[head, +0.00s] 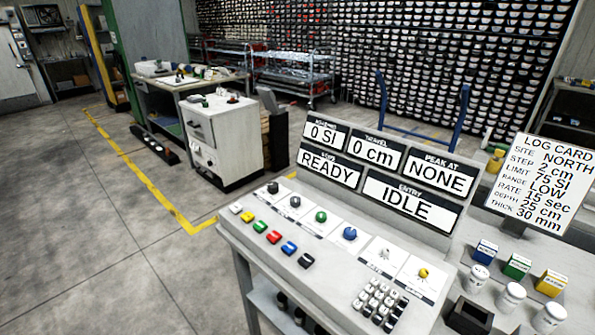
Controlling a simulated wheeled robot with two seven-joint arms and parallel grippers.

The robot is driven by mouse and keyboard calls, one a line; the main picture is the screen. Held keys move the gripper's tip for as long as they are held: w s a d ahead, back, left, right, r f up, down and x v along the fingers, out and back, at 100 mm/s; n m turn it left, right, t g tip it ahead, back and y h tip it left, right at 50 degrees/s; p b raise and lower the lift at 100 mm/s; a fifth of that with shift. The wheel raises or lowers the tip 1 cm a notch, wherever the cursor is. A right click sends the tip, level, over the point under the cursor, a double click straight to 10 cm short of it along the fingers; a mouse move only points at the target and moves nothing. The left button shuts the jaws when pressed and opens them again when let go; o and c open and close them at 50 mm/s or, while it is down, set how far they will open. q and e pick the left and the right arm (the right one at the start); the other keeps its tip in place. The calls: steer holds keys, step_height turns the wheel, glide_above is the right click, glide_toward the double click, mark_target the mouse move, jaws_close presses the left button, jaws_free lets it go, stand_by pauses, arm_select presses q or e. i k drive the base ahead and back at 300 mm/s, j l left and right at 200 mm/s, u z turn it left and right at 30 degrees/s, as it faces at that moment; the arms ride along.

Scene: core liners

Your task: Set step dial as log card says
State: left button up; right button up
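The log card (539,188) stands at the right of the console and reads SITE NORTH, STEP 2 cm, LIMIT 75 SI, RANGE LOW, RATE 15 sec, DEPTH 25 cm, THICK 30 mm. The grey console (250,239) has a row of knobs on white plates: a black knob (273,187), a grey-blue knob (295,202), a green knob (321,216) and a blue knob (350,233). A yellow knob (423,272) sits at the right end. The plate labels are too small to read, so I cannot tell which is the step dial. Neither gripper is in view.
Coloured rocker-like buttons (274,237) line the console's front. A keypad (380,303) is at its right. Display panels (412,195) read 0 SI, 0 cm, NONE, READY and IDLE. Small boxes (517,266), white jars (510,297) and a dark open holder (470,315) stand to the right.

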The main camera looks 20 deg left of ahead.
mark_target(295, 201)
steer(key=i+j+z, duration=0.2)
steer(key=j+z, duration=0.2)
steer(key=j, duration=0.9)
steer(key=j+z, duration=0.45)
steer(key=j, duration=0.8)
